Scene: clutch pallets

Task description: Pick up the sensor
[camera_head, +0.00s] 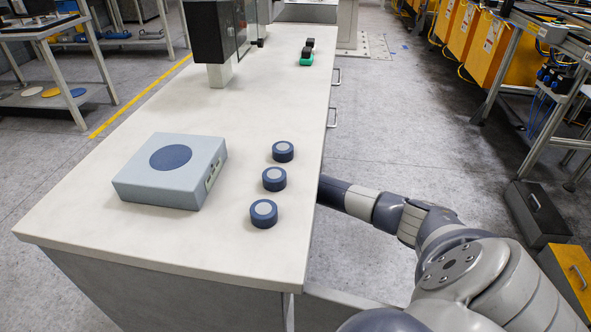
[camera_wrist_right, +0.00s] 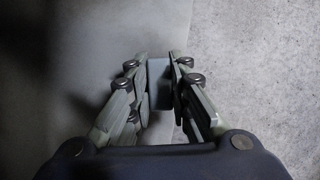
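In the right wrist view my right gripper (camera_wrist_right: 160,82) has its fingers close together on either side of a small plain blue-grey block (camera_wrist_right: 159,84), which fills the gap and appears gripped. I cannot tell for certain that this block is the sensor. In the head view my right arm reaches to the table's right edge, and its gripper is hidden there. My left gripper is not in view.
On the white table (camera_head: 95,222) stand a light blue box (camera_head: 150,190) with a dark blue disc on top, three blue pucks (camera_head: 274,179) and a small green and black part (camera_head: 306,56). A black machine (camera_head: 214,32) stands at the back. Floor right of the table is partly clear.

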